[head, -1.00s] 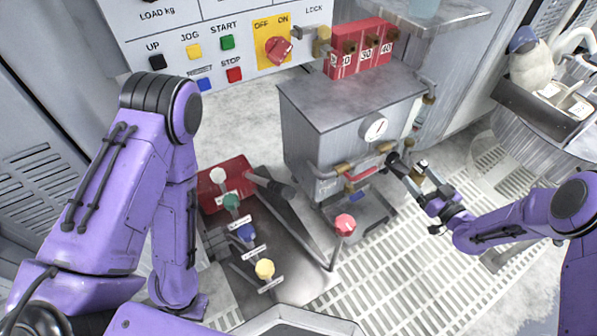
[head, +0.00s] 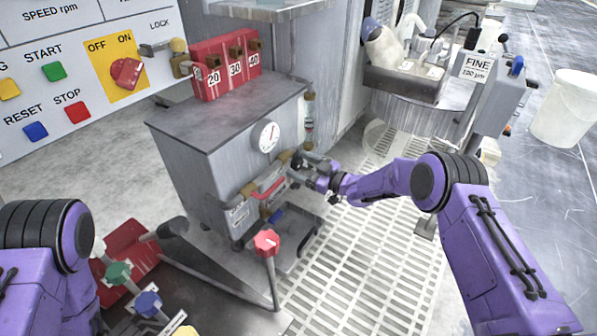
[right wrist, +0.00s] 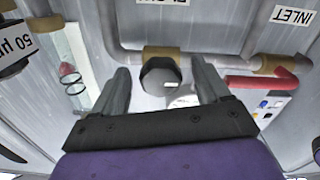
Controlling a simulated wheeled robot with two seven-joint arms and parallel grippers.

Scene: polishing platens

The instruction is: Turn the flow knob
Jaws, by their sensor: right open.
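The flow knob (right wrist: 159,76) is a dark, round, faceted knob on a brass fitting in the right wrist view, below a cut-off upside-down label. My right gripper (right wrist: 160,68) is open, with one finger on each side of the knob. I cannot tell whether either finger touches it. In the head view my right gripper (head: 308,173) is at the front right of the grey metal cabinet (head: 190,165), by the brass pipe fittings. The knob is hard to make out there. My left arm shows at the lower left, but its gripper is out of view.
A round gauge (head: 265,136) and a red handle (head: 267,187) are close to the gripper. A red knob on a post (head: 266,242) stands in front. A sight tube (right wrist: 75,78) is beside the left finger. Floor grating (head: 365,260) lies open to the right.

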